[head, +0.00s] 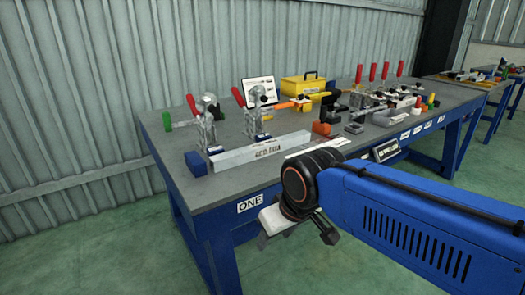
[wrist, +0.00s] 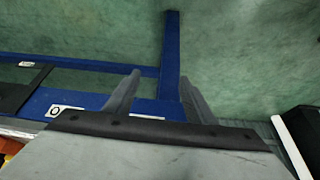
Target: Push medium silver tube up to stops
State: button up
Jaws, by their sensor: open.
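A long silver tube (head: 262,150) with dark lettering on its side lies near the front left of the grey workbench (head: 225,185). It lies in front of two toggle clamps with red handles, the left clamp (head: 205,125) and the right clamp (head: 257,110). A blue block (head: 196,163) is close to the tube's left end; I cannot tell whether they touch. My gripper (head: 297,228) is in front of the bench's front edge, apart from the tube. In the wrist view my gripper (wrist: 158,97) has its two fingers spread, with nothing between them.
A yellow toolbox (head: 303,88) and a white tilted panel (head: 259,91) stand at the back. Several more red-handled clamps (head: 386,72) and small parts crowd the right half. Green floor (head: 90,250) is clear before the bench.

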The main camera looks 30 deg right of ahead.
jog(key=shift+o, duration=0.4)
notch_tip(320, 180, up, 24)
jog(key=n+g+h, duration=0.4)
jog(key=n+g, duration=0.1)
jog(key=n, duration=1.3)
send_over(257, 144)
jog(key=s+a, duration=0.2)
jog(key=a, duration=0.2)
jog(key=x, duration=1.1)
jog(key=w+x, duration=0.1)
jog(key=x, duration=0.5)
jog(key=shift+d+f, duration=0.2)
jog(key=shift+d, duration=0.1)
grip_shut()
jog(key=shift+a+h, duration=0.3)
jog(key=shift+a, duration=0.75)
jog(key=shift+w, duration=0.65)
